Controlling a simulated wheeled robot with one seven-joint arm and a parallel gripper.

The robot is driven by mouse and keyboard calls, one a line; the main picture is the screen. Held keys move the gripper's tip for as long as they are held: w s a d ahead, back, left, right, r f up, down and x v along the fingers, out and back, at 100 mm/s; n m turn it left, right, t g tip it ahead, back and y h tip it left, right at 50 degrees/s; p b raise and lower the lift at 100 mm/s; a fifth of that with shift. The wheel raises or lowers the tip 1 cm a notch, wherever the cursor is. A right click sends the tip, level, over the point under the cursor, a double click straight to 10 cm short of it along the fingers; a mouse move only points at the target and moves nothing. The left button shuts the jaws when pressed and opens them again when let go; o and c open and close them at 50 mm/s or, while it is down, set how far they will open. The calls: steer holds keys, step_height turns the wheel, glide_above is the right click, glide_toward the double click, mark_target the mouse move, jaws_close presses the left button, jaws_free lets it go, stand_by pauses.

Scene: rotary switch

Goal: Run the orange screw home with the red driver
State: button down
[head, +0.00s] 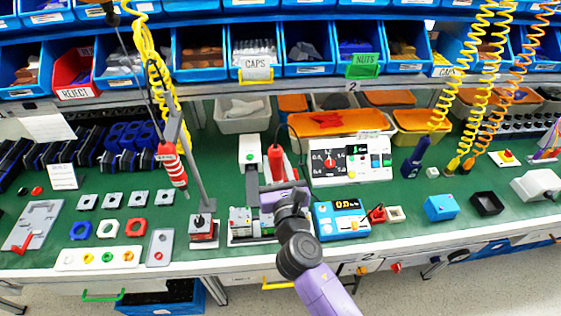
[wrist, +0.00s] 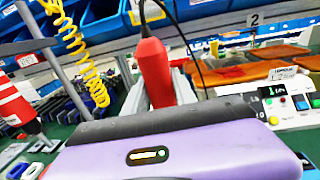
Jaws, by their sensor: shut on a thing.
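The red driver (head: 275,160) stands upright at the middle of the bench, with a dark cable at its top. It also shows in the wrist view (wrist: 154,72), rising beyond the dark front edge of my gripper. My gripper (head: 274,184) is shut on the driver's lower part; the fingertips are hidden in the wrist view. The driver's tip is hidden behind my gripper and arm. Below is a small grey and green fixture (head: 240,222), partly covered by my wrist. I cannot make out the orange screw in either view.
A red-and-white striped tool (head: 172,166) hangs left beside a grey post (head: 197,165). A white control panel (head: 350,160) stands close on the right, with a blue display box (head: 340,220) in front. Blue bins line the back.

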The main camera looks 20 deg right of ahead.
mark_target(277, 181)
steer(key=shift+a+f+b, duration=0.1)
steer(key=shift+f+b, duration=0.4)
steer(key=shift+f, duration=0.05)
step_height(277, 181, down, 4)
steer(key=b, duration=0.3)
steer(key=shift+r+b, duration=0.2)
steer(key=shift+b, duration=0.1)
steer(key=c, duration=1.5)
jaws_free()
steer(key=shift+c, duration=0.2)
jaws_close()
